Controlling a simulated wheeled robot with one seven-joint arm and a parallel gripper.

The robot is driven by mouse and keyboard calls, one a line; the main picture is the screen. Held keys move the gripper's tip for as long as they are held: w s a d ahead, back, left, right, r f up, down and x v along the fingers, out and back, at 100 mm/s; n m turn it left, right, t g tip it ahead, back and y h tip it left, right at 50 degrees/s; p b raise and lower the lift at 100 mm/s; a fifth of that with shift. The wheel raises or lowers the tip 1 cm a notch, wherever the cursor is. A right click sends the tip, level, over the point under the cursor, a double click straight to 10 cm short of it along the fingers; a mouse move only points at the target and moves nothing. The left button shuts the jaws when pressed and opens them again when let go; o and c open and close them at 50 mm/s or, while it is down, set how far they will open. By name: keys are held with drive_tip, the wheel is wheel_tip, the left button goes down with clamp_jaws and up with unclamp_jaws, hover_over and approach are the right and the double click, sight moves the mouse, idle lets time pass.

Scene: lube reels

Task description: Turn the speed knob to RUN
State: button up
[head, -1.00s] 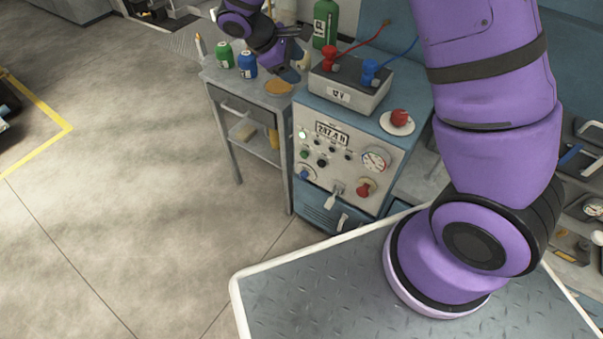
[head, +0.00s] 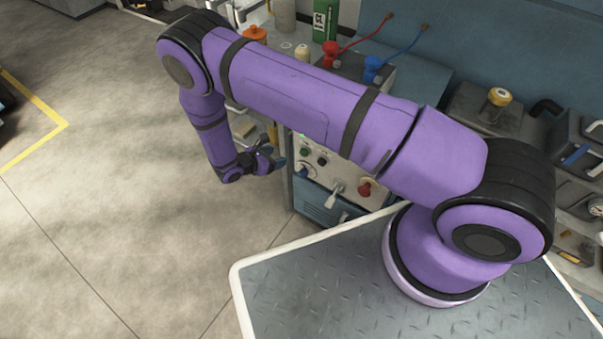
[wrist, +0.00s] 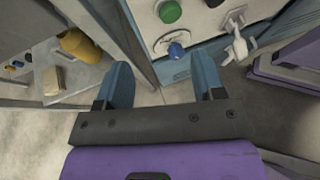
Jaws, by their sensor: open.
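A blue knob (head: 304,171) with a marked plate behind it sits at the lower left of the panel on the blue-grey cabinet. I take it for the speed knob, but its lettering is too small to read. It also shows in the wrist view (wrist: 176,50), ahead of and roughly between the fingertips. My gripper (head: 277,163) is just left of the panel, apart from the knob. In the wrist view my gripper (wrist: 164,76) has its two blue fingers spread wide with nothing between them.
A green button (wrist: 169,11) is above the knob and a pale toggle lever (wrist: 237,45) is to its right. A red-handled control (head: 366,188) sits further right. A side shelf with a yellow object (wrist: 78,44) is on the left. My arm hides much of the upper panel.

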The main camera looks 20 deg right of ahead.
sight(301, 176)
drive_tip(key=s+d+f+n+t, duration=0.1)
drive_tip(key=s+f+n, duration=0.1)
drive_tip(key=f, duration=0.5)
drive_tip(key=s+d+f+n+t, duration=0.1)
drive_tip(key=s+f+n+t, duration=0.15)
drive_tip(key=f, duration=0.35)
drive_tip(key=shift+g, duration=0.45)
drive_tip(key=x, duration=1)
drive_tip(key=shift+w+f, duration=0.25)
drive_tip(key=shift+w, duration=0.1)
drive_tip(key=c, duration=0.9)
